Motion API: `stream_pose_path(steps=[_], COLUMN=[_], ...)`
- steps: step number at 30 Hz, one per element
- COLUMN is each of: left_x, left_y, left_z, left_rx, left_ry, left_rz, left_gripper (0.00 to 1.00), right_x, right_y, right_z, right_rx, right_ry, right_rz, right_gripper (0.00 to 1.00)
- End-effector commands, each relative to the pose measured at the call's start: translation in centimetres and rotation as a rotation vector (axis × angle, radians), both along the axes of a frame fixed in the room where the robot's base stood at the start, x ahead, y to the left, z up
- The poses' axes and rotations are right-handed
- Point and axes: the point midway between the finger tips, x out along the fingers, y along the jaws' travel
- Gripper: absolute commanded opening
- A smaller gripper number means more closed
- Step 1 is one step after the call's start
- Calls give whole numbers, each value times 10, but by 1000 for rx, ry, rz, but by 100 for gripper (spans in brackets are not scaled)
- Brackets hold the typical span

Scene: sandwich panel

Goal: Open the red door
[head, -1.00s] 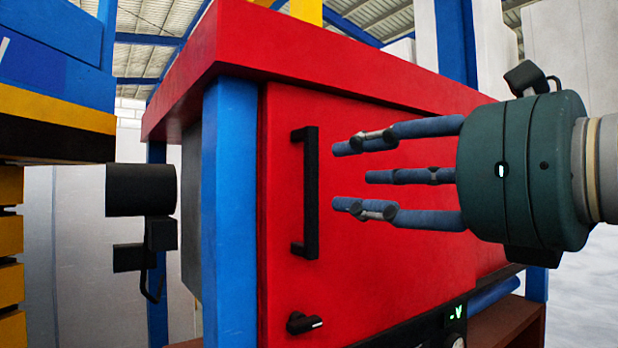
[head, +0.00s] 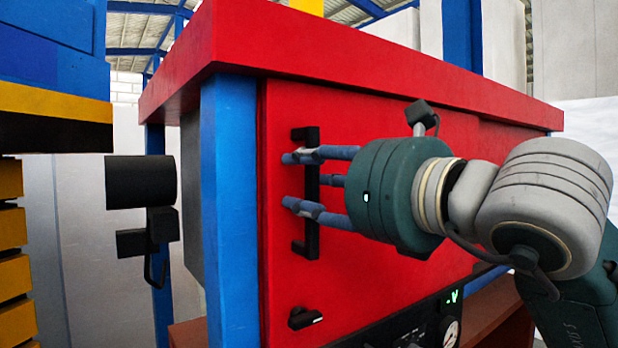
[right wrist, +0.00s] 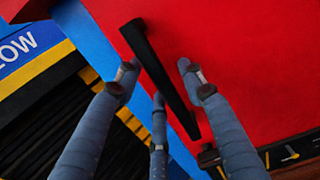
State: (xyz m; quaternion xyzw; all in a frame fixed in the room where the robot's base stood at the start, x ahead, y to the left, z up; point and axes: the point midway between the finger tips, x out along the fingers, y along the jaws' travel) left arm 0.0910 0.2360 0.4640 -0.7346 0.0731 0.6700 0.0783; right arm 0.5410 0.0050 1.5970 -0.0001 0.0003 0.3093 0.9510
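The red door (head: 380,210) is the flat red front panel of a red and blue cabinet, and it looks closed. Its black vertical bar handle (head: 312,230) is near the door's left edge. My right gripper (head: 298,180) has reached the handle, with its blue-grey fingers spread at the bar's middle. In the right wrist view the handle (right wrist: 150,55) runs diagonally between the fingertips (right wrist: 155,72). The fingers are apart and do not look closed on the bar; contact cannot be told. My left gripper is not in view.
A small black knob (head: 305,318) sits below the handle. A blue post (head: 230,210) borders the door on the left. A black cylindrical fixture (head: 140,182) is left of the cabinet. A dial (head: 450,332) and green display are at the lower right.

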Motion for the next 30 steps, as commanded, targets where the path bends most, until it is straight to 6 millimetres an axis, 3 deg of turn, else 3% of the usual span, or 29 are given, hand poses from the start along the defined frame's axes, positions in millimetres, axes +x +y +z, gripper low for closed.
stream_pose_path(steps=[1,7,15,20,26,30], left_x=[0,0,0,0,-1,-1], left_y=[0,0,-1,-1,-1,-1], left_z=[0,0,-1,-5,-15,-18], left_rx=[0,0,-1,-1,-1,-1], left_ry=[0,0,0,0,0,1], left_rz=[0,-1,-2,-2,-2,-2], left_gripper=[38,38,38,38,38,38], right_x=[0,0,1,12,41,67], right_y=[0,0,-2,-16,-58,-96], right_z=[0,0,0,-1,-1,1], right_rx=[0,0,1,2,7,9], right_ry=[0,0,1,3,2,0], right_rz=[0,0,-1,-7,-15,-17], right_gripper=[38,0,0,0,0,0])
